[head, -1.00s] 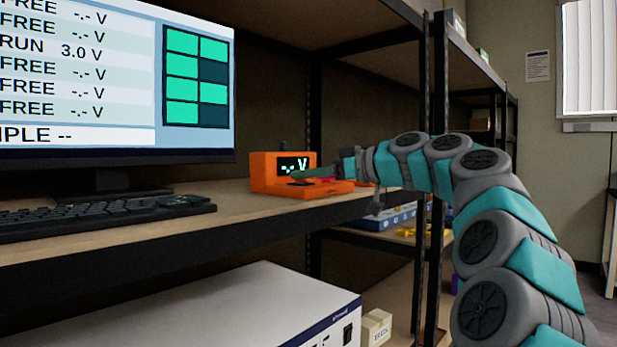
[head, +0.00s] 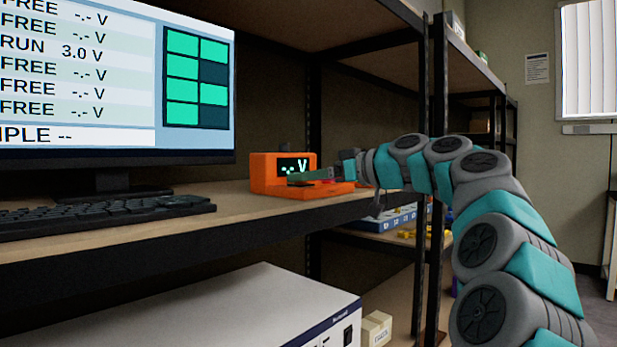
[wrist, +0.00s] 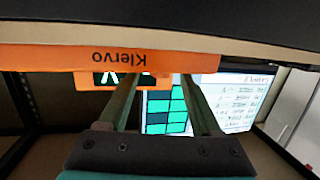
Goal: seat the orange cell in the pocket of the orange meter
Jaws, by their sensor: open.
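The orange meter (head: 268,178) stands on the shelf right of the keyboard. Its display shows dashes and a V. In the wrist view the meter's front edge (wrist: 55,58) carries upside-down "Klervo" lettering. My gripper (head: 300,178) reaches in from the right, low over the meter's base and in front of its display. In the wrist view my gripper (wrist: 160,84) has its two green fingers well apart, with the meter showing between them. I cannot make out the orange cell for certain. The pocket is not clearly visible either; the fingers cover part of the base.
A monitor (head: 90,80) and a keyboard (head: 110,212) stand to the left on the same shelf (head: 200,228). A black shelf post (head: 314,120) rises behind the meter. A white instrument (head: 230,300) and a small box (head: 376,329) are below. An upper shelf hangs overhead.

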